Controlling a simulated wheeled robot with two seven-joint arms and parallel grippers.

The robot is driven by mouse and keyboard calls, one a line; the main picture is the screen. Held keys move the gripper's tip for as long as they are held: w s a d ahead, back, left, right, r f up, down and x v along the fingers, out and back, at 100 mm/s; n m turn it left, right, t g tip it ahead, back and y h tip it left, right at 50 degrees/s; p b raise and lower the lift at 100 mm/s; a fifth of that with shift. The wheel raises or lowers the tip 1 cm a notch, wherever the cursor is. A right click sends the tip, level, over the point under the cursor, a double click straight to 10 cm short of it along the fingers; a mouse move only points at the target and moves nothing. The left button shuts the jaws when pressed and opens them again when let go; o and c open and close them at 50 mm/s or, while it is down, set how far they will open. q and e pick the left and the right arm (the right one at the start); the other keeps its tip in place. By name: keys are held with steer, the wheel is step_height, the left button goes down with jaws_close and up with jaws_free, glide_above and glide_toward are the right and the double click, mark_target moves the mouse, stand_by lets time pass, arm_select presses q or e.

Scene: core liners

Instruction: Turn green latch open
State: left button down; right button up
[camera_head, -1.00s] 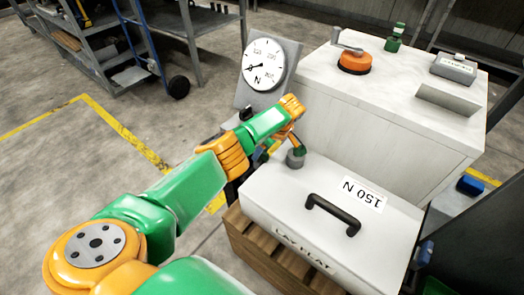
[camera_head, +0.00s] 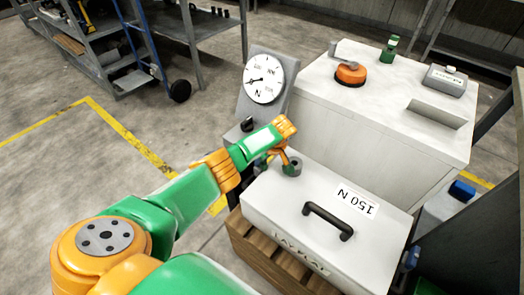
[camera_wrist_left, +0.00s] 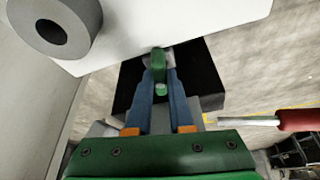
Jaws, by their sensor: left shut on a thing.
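The green latch (camera_wrist_left: 159,60) shows in the left wrist view, small and upright at the edge of the white box (camera_wrist_left: 215,28). My left gripper (camera_wrist_left: 160,82) is shut on it, with the blue fingers on either side. In the head view my left gripper (camera_head: 270,163) is down at the left corner of the white box (camera_head: 375,225), beside a grey ring (camera_head: 292,167). The latch cannot be made out there, behind my wrist. My right gripper is not in view.
The box has a black handle (camera_head: 328,218) and a "150 N" label, and sits on a wooden crate (camera_head: 262,258). A dial gauge (camera_head: 264,78) stands behind my wrist. A white cabinet (camera_head: 385,100) with an orange knob (camera_head: 351,73) is behind. A red-handled tool (camera_wrist_left: 298,118) lies right in the wrist view.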

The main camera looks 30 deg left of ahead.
arm_select(q)
steer(key=m+p, duration=0.2)
steer(key=m+t+h+p, duration=0.1)
steer(key=p, duration=0.1)
steer(key=shift+s+r+m, duration=0.15)
steer(key=shift+r+m, duration=0.1)
steer(key=shift+m, duration=0.05)
steer(key=m+p, duration=0.1)
steer(key=m+t+h+p, duration=0.1)
steer(key=m, duration=0.1)
steer(key=shift+a+f+m, duration=0.15)
steer(key=shift+m, duration=0.15)
steer(key=shift+m+h, duration=0.3)
steer(key=shift+m, duration=0.6)
steer(key=shift+a+f+m+t+h, duration=0.1)
steer(key=shift+m+t+h, duration=0.25)
steer(key=shift+m, duration=0.55)
steer(key=shift+m+h+b, duration=0.6)
steer(key=shift+m+h, duration=0.15)
steer(key=shift+m, duration=1.25)
steer(key=c, duration=0.8)
jaws_free()
